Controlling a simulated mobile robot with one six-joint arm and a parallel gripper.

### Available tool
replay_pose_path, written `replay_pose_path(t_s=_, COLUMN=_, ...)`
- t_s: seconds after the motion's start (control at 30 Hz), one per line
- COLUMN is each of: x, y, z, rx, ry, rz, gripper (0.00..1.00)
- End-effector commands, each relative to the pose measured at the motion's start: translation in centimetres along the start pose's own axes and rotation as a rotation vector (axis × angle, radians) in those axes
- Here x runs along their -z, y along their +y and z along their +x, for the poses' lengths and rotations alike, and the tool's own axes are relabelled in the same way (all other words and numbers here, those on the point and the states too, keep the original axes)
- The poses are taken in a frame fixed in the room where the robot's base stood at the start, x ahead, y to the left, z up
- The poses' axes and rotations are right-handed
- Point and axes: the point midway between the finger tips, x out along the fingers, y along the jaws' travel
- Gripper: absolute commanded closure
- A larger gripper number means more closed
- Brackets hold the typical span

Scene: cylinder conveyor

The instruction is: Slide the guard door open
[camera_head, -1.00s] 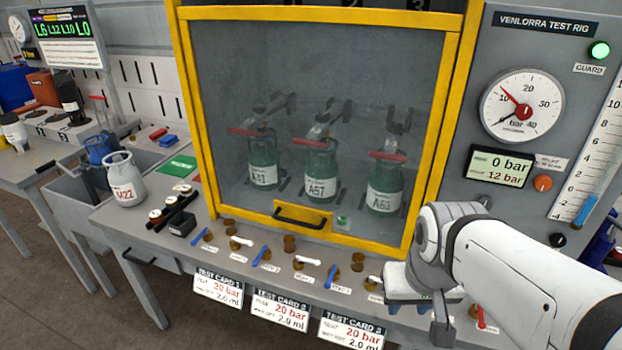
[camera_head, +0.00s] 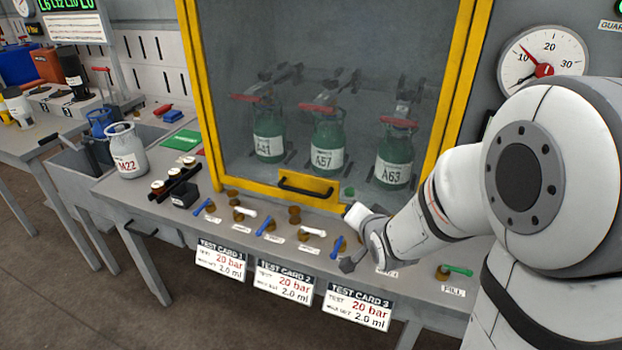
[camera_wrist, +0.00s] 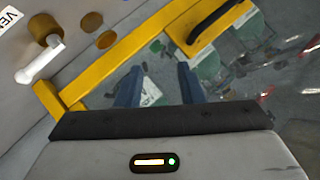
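The guard door (camera_head: 329,178) is a clear pane in a yellow frame, down in front of several green cylinders. Its black bar handle (camera_head: 305,190) sits on a yellow plate at the bottom middle. My gripper (camera_head: 362,235) is low in front of the bench, right of the handle and apart from it. In the wrist view my gripper (camera_wrist: 158,88) has its two blue fingers spread with nothing held between them. The handle (camera_wrist: 208,20) shows there at the upper right, beyond the fingers. The yellow lower frame runs diagonally across that view.
A row of small valve levers (camera_head: 267,224) stands along the bench front below the door. Test cards (camera_head: 285,283) hang from the bench edge. A white cylinder M22 (camera_head: 126,150) stands at left. A pressure gauge (camera_head: 546,62) is at right, partly covered by my arm.

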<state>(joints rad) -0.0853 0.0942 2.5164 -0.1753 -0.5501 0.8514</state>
Motion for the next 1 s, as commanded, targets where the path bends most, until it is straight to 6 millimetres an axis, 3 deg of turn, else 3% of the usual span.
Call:
replay_pose_path(t_s=0.03, x=-1.4, y=0.2, z=1.7, rx=0.061, ry=0.018, rz=0.057, gripper=0.66)
replay_pose_path(t_s=0.2, x=-3.8, y=-1.3, z=4.5, rx=0.316, ry=0.073, rz=0.283, gripper=0.66)
replay_pose_path(t_s=0.4, x=-6.1, y=-2.5, z=5.0, rx=0.564, ry=0.068, rz=0.507, gripper=0.66)
replay_pose_path(t_s=0.73, x=-6.5, y=-3.4, z=5.0, rx=0.687, ry=0.054, rz=0.616, gripper=0.66)
replay_pose_path(t_s=1.0, x=-5.3, y=-6.2, z=8.6, rx=0.688, ry=0.056, rz=0.614, gripper=0.66)
